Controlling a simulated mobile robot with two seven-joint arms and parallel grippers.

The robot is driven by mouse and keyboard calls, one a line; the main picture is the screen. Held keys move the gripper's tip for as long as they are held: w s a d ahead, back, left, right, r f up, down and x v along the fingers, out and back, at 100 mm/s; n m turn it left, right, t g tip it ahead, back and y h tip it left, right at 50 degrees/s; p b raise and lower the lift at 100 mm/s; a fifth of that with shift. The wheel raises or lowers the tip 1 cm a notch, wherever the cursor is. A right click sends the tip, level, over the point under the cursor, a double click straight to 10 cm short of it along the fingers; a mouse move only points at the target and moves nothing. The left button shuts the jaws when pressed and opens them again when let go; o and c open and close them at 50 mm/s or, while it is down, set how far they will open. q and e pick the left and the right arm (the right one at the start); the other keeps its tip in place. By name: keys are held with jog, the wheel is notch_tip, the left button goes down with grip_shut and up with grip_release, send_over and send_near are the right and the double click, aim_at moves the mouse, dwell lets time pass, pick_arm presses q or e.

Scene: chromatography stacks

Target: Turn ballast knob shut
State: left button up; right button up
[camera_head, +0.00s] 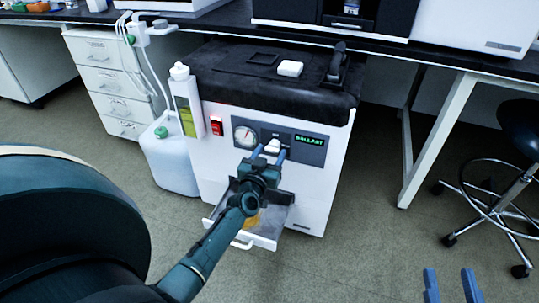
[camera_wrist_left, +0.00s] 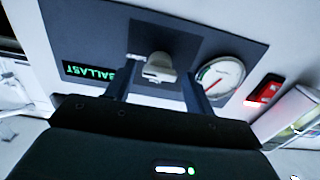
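The ballast knob (camera_head: 272,145) is a small pale knob on the dark panel (camera_head: 312,152) of the white pump cabinet. It also shows in the left wrist view (camera_wrist_left: 158,66), near the green "BALLAST" display (camera_wrist_left: 88,73). My left gripper (camera_head: 270,153) is in front of the panel. Its two fingers are apart, one on each side of the knob, and gaps show between the fingers and the knob in the left wrist view. I cannot tell how far the fingertips reach along the knob. My right gripper (camera_head: 450,285) is open and empty at the bottom right, over the floor.
A round gauge (camera_head: 245,136) and a red switch (camera_head: 217,126) sit left of the knob. An open drawer tray (camera_head: 268,242) juts out below my left gripper. A white canister (camera_head: 170,165) stands left of the cabinet. A stool (camera_head: 500,200) stands right, with clear floor between.

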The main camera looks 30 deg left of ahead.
pick_arm(q)
jog(key=c, duration=0.8)
jog(key=shift+n, duration=9.1)
jog(key=o, duration=1)
